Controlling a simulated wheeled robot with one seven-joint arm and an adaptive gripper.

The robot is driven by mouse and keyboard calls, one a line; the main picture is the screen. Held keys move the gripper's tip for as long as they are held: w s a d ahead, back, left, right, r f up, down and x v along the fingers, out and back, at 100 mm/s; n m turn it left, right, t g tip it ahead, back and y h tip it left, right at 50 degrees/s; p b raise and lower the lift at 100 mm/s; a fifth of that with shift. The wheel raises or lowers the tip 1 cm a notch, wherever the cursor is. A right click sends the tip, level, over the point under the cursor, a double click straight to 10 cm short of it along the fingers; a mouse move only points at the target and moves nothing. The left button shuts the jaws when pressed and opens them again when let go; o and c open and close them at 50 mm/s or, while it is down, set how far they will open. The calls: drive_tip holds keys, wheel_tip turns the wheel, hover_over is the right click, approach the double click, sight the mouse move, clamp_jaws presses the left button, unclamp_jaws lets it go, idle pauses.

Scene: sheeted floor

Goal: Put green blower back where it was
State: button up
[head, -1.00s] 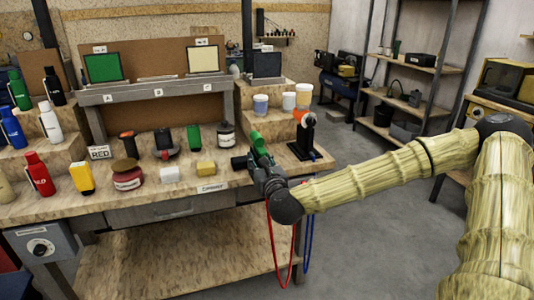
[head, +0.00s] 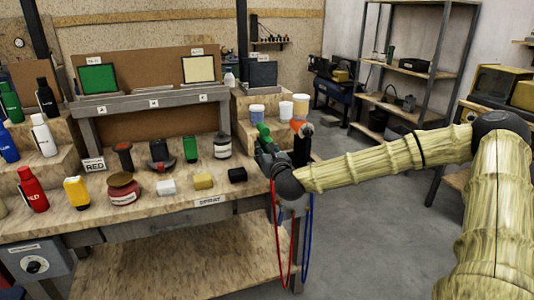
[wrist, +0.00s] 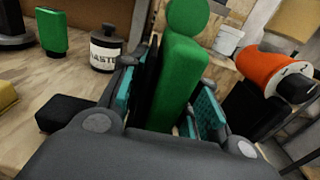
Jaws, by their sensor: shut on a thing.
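The green blower (head: 263,131) is held in my gripper (head: 268,151) above the right end of the workbench. In the wrist view, the blower (wrist: 181,72) is a long green body with a rounded top. It stands between the teal-padded fingers of my gripper (wrist: 168,102), which is shut on it. The blower's lower end is hidden between the fingers. An orange-topped black tool (head: 300,128) is just right of the gripper in the head view, partly hidden by it. The wrist view also shows that tool (wrist: 270,70), apart from the blower.
A WASTE jar (head: 222,146), a green box-like item (head: 190,149), a black block (head: 237,174) and a yellow block (head: 203,181) stand on the bench left of my gripper. Several tubs (head: 285,109) stand on the raised wooden step behind. Open floor (head: 350,215) lies right of the bench.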

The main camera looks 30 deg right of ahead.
drive_tip(key=w+d, duration=0.3)
drive_tip(key=shift+w+f, duration=0.15)
drive_tip(key=shift+w, duration=0.1)
drive_tip(key=shift+w+d+f+p, duration=0.15)
drive_tip(key=shift+f+p, duration=0.2)
drive_tip(key=shift+f, duration=1.45)
drive_tip(key=shift+f, duration=0.15)
drive_tip(key=o, duration=0.7)
drive_tip(key=shift+c, duration=0.2)
